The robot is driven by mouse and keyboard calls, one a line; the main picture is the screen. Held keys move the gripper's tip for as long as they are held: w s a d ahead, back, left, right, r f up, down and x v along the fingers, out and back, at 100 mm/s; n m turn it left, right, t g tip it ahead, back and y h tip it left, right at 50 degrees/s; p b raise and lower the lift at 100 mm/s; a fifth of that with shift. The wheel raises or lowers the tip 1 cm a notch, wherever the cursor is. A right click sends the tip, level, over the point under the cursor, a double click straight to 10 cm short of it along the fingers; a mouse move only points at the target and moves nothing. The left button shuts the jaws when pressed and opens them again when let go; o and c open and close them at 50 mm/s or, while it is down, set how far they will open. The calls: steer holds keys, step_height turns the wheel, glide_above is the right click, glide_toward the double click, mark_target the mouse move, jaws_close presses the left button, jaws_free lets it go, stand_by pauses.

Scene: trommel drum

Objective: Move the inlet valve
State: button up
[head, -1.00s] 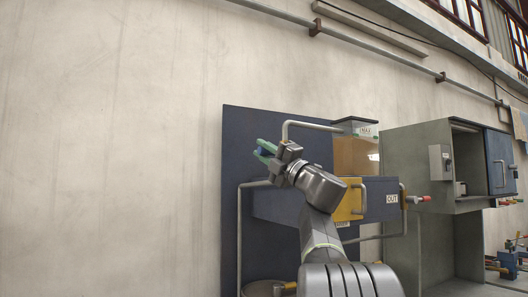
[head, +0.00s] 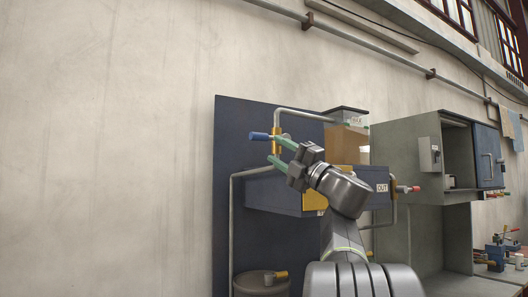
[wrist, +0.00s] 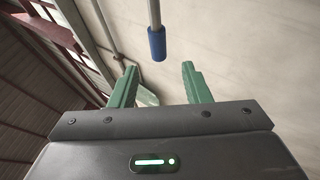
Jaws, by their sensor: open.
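The inlet valve has a brass body (head: 277,141) on the grey pipe at the blue panel's upper left. Its blue handle (head: 260,136) points left in the head view. In the wrist view the blue grip (wrist: 157,43) hangs on a grey stem, beyond the fingertips and roughly centred between them. My gripper (head: 273,150) is open with green fingers, just right of and below the handle in the head view. The wrist view shows both fingers (wrist: 159,70) apart with nothing between them. The exact depth gap to the handle cannot be told.
A yellow panel (head: 314,201) and the OUT box (head: 382,188) lie behind my arm. A grey cabinet (head: 405,160) stands right. The wall at left is bare.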

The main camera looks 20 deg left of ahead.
mark_target(259, 134)
steer(key=b+v, duration=0.1)
steer(key=v, duration=0.4)
steer(key=shift+a, duration=0.1)
stand_by(0.3)
steer(key=p+x, duration=0.5)
steer(key=x, duration=0.9)
steer(key=shift+r, duration=0.15)
steer(key=b+v, duration=0.6)
steer(key=v, duration=0.9)
steer(key=p+x, duration=0.6)
steer(key=x, duration=0.8)
steer(key=shift+w+a+r, duration=0.1)
steer(key=shift+a+r, duration=0.15)
steer(key=shift+r, duration=0.05)
steer(key=shift+a+r+m+t, duration=0.1)
steer(key=shift+a+m+t, duration=0.05)
steer(key=shift+m+t, duration=0.15)
steer(key=shift+r+m+t, duration=0.55)
steer(key=shift+m+t, duration=0.25)
steer(key=shift+m, duration=0.4)
